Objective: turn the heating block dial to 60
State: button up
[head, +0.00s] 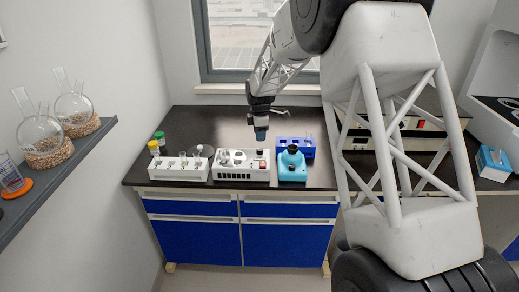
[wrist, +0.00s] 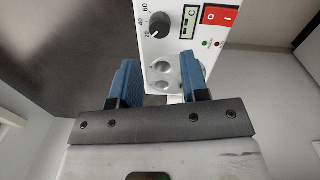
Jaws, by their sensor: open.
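The heating block is a white box (head: 241,174) on the dark bench, with round openings on its top and a red switch. In the wrist view its white panel (wrist: 178,48) carries the black dial (wrist: 160,23), beside the marks 20, 40 and 60. My gripper (head: 260,137) points down above the right part of the block in the head view. Its two blue fingers (wrist: 158,72) are apart with nothing between them. The dial lies beyond the fingertips in the wrist view, and no contact shows.
A white tube rack (head: 180,173) stands left of the block, and a light-blue device (head: 292,165) stands close on its right. A blue rack (head: 307,147) is behind that device. Two small bottles (head: 154,148) stand at the back left. The bench (head: 190,118) is clear behind the block.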

aim_at(260, 149)
jog(key=shift+f, duration=0.1)
jog(key=shift+w+f, duration=0.15)
jog(key=shift+f, duration=3.65)
jog(key=c, duration=0.6)
